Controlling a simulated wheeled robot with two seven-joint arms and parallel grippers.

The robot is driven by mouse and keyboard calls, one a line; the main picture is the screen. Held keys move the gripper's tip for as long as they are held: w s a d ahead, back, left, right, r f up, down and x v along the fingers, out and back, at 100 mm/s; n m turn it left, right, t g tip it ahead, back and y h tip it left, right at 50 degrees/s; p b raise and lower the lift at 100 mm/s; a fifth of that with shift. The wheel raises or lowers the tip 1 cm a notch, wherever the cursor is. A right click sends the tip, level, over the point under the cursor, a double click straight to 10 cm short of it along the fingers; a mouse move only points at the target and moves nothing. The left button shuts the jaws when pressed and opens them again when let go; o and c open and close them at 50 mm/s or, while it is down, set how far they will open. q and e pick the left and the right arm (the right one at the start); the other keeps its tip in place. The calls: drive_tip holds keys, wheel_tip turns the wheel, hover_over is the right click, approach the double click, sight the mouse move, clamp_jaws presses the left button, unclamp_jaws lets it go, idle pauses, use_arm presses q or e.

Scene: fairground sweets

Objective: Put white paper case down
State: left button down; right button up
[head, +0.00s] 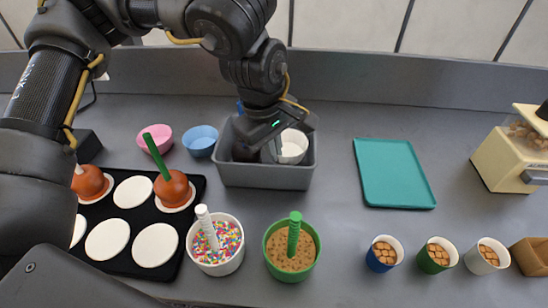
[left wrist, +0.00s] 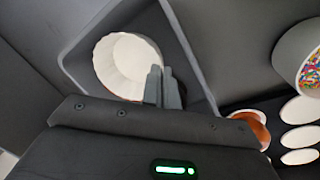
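The white paper case (head: 293,147) is inside the grey bin (head: 265,175), toward its right side. It also shows in the left wrist view (left wrist: 118,62), with its open mouth in sight. My left gripper (head: 272,151) reaches down into the bin at the case's left side. In the left wrist view its two fingers (left wrist: 163,88) are close together at the case's rim, pinching its wall. Whether the case's base touches the bin floor is hidden. My right gripper is not in view.
Pink (head: 156,138) and blue (head: 200,140) cases stand left of the bin. A black tray (head: 190,225) holds white discs and caramel apples. Sprinkle (head: 216,260) and crumb (head: 291,262) tubs stand in front. A teal tray (head: 394,172) lies empty at right, with nut cups (head: 384,254) nearer.

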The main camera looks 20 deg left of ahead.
use_arm(q)
drive_tip(key=f, duration=0.2)
drive_tip(key=shift+w+f, duration=0.2)
drive_tip(key=shift+f, duration=0.65)
drive_tip(key=shift+d, duration=0.1)
drive_tip(key=c, duration=1.9)
unclamp_jaws()
drive_tip(key=shift+o, duration=1)
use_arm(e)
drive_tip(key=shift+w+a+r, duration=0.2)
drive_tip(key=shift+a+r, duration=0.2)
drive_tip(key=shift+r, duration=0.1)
